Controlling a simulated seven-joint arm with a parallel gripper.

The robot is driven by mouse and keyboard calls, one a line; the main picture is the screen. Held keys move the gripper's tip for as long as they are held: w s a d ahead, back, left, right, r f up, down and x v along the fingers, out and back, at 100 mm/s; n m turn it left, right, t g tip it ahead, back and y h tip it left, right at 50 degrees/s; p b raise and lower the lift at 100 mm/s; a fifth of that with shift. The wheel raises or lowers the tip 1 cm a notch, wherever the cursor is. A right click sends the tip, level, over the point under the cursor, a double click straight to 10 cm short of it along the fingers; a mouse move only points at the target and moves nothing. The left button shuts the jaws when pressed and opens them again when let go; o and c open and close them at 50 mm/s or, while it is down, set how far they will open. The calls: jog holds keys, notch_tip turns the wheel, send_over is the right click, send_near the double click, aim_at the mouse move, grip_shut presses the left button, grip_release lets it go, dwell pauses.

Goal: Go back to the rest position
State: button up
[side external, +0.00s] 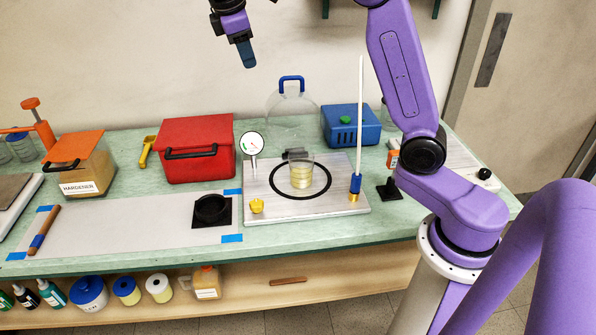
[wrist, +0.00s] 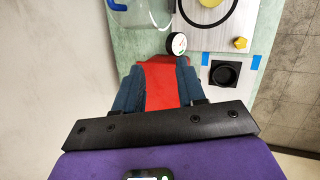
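My gripper (side external: 247,54) hangs high above the bench in the side view, near the top of the picture and well clear of everything. In the wrist view my gripper (wrist: 160,66) has its two dark blue fingers apart. Nothing is held between them; the red box (wrist: 162,84) shows far below through the gap. The same red box (side external: 194,149), lidded with a black handle, stands on the bench in the side view.
A metal plate (side external: 337,205) carries a yellowish cup (side external: 301,175), a gauge (side external: 251,144) and an upright white rod (side external: 360,110). A clear dome (side external: 291,104) with a blue handle stands behind. An orange-lidded hardener box (side external: 80,165) sits left. Air around my gripper is free.

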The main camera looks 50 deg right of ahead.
jog(key=s+a+f+n+y, duration=0.1)
jog(key=s+a+f, duration=0.2)
jog(key=s+a, duration=0.35)
jog(key=s+a+f+n+y, duration=0.1)
jog(key=s+a+f+y, duration=0.2)
jog(key=s, duration=0.6)
jog(key=s+d+f, duration=0.1)
jog(key=s+f, duration=0.2)
jog(key=s, duration=0.4)
jog(key=s+d+f, duration=0.1)
jog(key=s+f, duration=0.2)
jog(key=s, duration=0.4)
jog(key=s+d+f+g, duration=0.1)
jog(key=s+f, duration=0.2)
jog(key=s, duration=0.4)
jog(key=shift+d+f+y, duration=0.2)
jog(key=shift+f+y, duration=0.05)
jog(key=shift+y, duration=0.15)
